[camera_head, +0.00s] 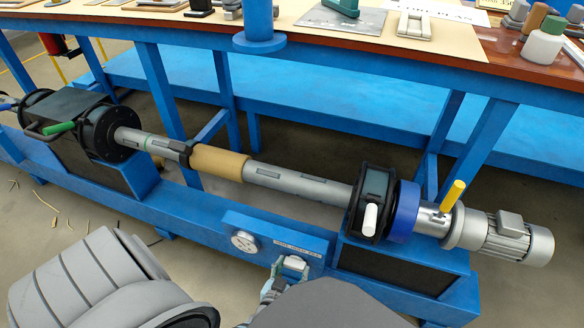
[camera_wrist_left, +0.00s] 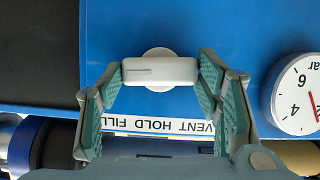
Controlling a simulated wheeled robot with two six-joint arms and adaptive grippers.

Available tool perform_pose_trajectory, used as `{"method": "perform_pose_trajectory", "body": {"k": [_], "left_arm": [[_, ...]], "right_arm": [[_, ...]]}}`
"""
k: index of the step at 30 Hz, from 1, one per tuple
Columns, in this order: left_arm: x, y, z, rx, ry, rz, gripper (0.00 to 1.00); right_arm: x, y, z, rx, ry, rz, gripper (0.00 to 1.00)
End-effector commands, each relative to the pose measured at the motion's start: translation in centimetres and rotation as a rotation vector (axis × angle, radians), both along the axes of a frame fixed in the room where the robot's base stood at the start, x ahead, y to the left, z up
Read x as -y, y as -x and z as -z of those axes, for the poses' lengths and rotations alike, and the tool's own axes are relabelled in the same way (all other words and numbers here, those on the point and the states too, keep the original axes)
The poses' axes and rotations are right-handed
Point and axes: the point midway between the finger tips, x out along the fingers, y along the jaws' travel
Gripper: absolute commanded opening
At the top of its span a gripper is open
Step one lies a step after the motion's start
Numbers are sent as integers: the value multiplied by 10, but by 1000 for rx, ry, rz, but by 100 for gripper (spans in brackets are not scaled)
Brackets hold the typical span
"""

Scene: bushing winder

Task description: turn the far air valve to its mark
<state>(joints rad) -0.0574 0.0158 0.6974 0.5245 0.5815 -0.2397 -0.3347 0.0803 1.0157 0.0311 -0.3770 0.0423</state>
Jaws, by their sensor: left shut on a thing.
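The air valve shows in the left wrist view as a white bar handle (camera_wrist_left: 160,72) on a round white base, against a blue panel. The bar lies level there, roughly parallel to the label, with a dark line on its left part. My left gripper (camera_wrist_left: 161,78) has one finger at each end of the bar and is shut on it. In the head view the white handle (camera_head: 294,263) shows at the blue panel's lower right, with my left gripper (camera_head: 280,276) at it, partly hidden by my arm. My right gripper is not in view.
A label (camera_wrist_left: 160,127) reading VENT, HOLD, FILL sits by the handle, upside down in the wrist view. A gauge (camera_wrist_left: 300,95) with a red needle is beside it. The winder shaft (camera_head: 295,181) and a motor (camera_head: 510,238) lie behind. A blue-framed bench stands beyond.

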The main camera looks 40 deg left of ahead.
Motion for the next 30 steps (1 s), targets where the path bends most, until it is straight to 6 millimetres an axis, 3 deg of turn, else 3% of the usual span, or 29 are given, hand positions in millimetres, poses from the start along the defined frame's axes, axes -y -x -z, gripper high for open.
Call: {"method": "perform_pose_trajectory", "body": {"k": [20, 21, 24, 30], "left_arm": [[2, 0, 1, -31, -80, 3, 30], [2, 0, 1, -31, -80, 3, 60], [2, 0, 1, -30, -79, 3, 76], [1, 0, 1, -29, -79, 1, 78]], "right_arm": [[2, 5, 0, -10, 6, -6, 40], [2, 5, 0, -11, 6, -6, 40], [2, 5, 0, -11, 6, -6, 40], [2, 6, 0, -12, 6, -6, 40]]}}
